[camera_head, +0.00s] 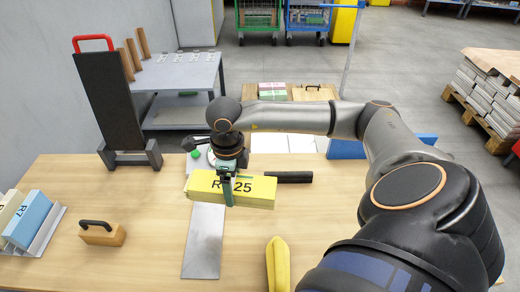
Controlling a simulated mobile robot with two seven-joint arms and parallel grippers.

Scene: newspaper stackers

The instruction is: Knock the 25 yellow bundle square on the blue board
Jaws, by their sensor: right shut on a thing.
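The yellow bundle (254,192), with a label reading partly "R" and "25", lies sideways in my right gripper (228,190). The gripper is shut on it from above, and a finger covers part of the label. The bundle is over the far end of a grey metal plate (204,242); I cannot tell whether it touches the plate or table. A blue board (347,149) stands upright at the back right, partly hidden behind my right arm. My left gripper is not in view.
A black upright stand with a red handle (107,100) is at the back left. A tray with a blue bundle (29,219), a wooden block with a handle (102,234) and a yellow long object (278,265) are nearer. A black bar (289,177) lies right of the bundle.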

